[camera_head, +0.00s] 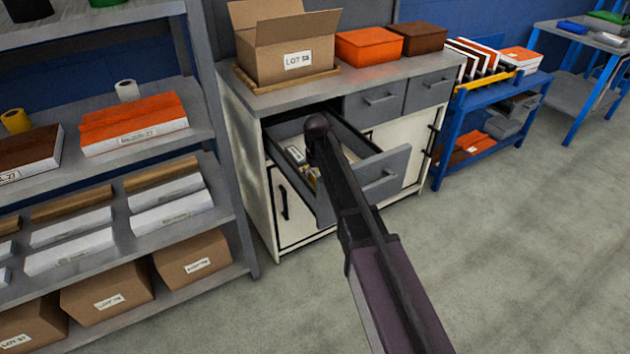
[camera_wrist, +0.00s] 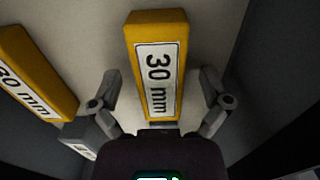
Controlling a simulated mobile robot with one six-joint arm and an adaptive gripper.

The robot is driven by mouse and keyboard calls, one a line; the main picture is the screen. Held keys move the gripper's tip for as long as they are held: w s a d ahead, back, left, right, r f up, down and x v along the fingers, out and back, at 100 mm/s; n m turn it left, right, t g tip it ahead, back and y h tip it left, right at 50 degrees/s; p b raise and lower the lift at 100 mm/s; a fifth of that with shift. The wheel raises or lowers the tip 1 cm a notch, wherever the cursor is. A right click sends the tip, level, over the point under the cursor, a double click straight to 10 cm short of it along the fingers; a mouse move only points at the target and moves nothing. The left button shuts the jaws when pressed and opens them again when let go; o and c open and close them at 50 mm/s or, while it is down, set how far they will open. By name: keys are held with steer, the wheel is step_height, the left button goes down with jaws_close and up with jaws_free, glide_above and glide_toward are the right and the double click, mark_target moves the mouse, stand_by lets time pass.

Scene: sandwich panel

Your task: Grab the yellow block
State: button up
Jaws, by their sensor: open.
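A yellow block (camera_wrist: 157,24) with a white "30 mm" label lies on the drawer floor, in the middle of the wrist view. My gripper (camera_wrist: 160,85) is open, with one finger on each side of this block and visible gaps between. A second yellow block (camera_wrist: 38,72), also labelled "30 mm", lies to the left, outside the left finger. In the head view my arm reaches into the open drawer (camera_head: 384,174), and my wrist hides the fingers and most of the contents.
A grey block (camera_wrist: 84,138) with a white label sits at the lower left, partly behind the left finger. Dark drawer walls (camera_wrist: 285,60) stand on both sides. The cabinet top (camera_head: 330,83) above the drawer holds a cardboard box (camera_head: 285,55) and orange box (camera_head: 368,45).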

mark_target(316, 175)
stand_by(0.5)
steer(key=c, duration=1.3)
steer(key=shift+r, duration=0.2)
step_height(316, 175, up, 10)
steer(key=p, duration=1)
steer(key=shift+f, duration=0.2)
